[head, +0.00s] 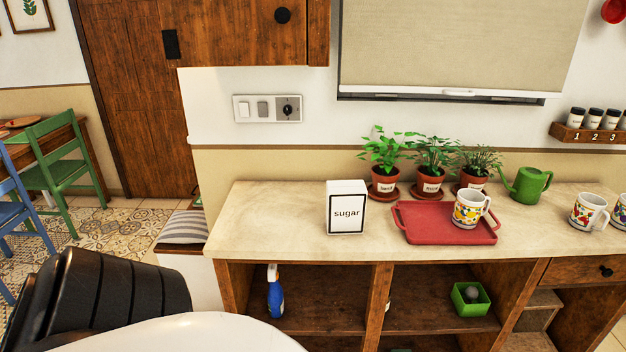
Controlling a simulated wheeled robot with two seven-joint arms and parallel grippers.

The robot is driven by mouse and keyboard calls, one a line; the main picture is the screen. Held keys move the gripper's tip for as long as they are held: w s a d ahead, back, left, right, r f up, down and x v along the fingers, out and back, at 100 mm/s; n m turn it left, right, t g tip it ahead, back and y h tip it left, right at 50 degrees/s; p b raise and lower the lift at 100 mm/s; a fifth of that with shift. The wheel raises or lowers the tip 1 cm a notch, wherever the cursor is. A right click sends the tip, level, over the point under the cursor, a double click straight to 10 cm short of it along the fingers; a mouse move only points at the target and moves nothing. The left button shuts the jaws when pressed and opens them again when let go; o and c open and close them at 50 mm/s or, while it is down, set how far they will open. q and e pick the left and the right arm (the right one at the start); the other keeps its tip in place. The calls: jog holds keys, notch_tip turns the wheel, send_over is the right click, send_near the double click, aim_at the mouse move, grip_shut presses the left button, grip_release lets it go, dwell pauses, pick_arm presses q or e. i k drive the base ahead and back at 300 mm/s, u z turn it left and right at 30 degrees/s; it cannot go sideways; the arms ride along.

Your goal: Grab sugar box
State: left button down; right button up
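The sugar box (346,208) is a white upright box with a black-framed "sugar" label. It stands on the pale countertop (270,215), left of the red tray, apart from it. Nothing covers its front. Neither of my grippers shows in the head view, and nothing is touching the box. A dark rounded part and a white surface at the lower left hide some of the floor.
The red tray (420,234) holds a patterned mug (466,210). Potted herbs (385,152), a green watering can (528,185) and more mugs (588,212) stand farther right. Open shelves below hold a spray bottle (275,294) and a green box (462,306). The counter left of the sugar box is clear.

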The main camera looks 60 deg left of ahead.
aim_at(346, 201)
jog(key=u, duration=1.9)
